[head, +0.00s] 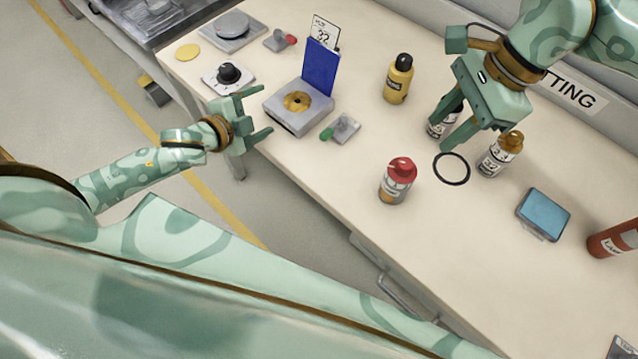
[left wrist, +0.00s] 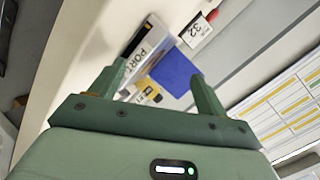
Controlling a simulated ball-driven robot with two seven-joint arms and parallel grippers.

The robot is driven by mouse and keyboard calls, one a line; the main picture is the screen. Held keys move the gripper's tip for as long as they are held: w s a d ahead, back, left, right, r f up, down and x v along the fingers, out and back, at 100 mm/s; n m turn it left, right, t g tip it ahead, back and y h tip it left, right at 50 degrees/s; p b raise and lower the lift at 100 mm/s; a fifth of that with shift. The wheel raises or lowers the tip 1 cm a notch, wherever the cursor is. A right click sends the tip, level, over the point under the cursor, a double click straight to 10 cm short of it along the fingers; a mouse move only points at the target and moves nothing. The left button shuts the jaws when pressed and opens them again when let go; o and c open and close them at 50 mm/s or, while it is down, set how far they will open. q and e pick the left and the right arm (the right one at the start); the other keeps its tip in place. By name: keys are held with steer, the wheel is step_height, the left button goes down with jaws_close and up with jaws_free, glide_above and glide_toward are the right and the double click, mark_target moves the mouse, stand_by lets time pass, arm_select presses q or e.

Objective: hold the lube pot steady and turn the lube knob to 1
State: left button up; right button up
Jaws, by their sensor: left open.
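A round black knob (head: 228,74) sits on a white plate near the table's left edge; I cannot read its marks. Several capped bottles stand upright: a yellow one with a black cap (head: 397,82), a red-capped one (head: 397,181), a gold-capped one (head: 500,154) and a bottle (head: 443,124) partly hidden by my right gripper. I cannot read which is the lube pot. My left gripper (head: 259,112) is open and empty, beside a grey box with a brass ring. My right gripper (head: 441,136) points down around or in front of the partly hidden bottle; I cannot tell whether it grips.
The grey box (head: 286,120) has a blue panel (head: 320,67) standing behind it, also in the left wrist view (left wrist: 178,72). Small clamps with green and red ends lie nearby. A black ring (head: 452,183), blue-topped block (head: 543,212) and red cylinder (head: 615,240) are to the right. The front middle is clear.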

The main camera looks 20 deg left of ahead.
mark_target(382, 188)
arm_select(q)
steer(key=s+d+h, duration=0.1)
steer(key=d, duration=0.2)
steer(key=s+d+n+g+h, duration=0.1)
steer(key=d, duration=0.3)
steer(key=s+d+h, duration=0.2)
steer(key=d, duration=0.2)
steer(key=shift+s+r+n+g, duration=0.1)
steer(key=shift+r+n+g, duration=0.2)
steer(key=shift+n, duration=0.1)
steer(key=s+d+r+n+g+h, duration=0.1)
steer(key=s+d+n+g+h, duration=0.25)
steer(key=s+d, duration=0.5)
steer(key=shift+m+t, duration=0.25)
steer(key=shift+m, duration=0.1)
steer(key=x, duration=1.1)
steer(key=r+x, duration=0.1)
steer(key=x, duration=0.5)
steer(key=shift+w+d, duration=0.15)
steer(key=shift+w, duration=0.05)
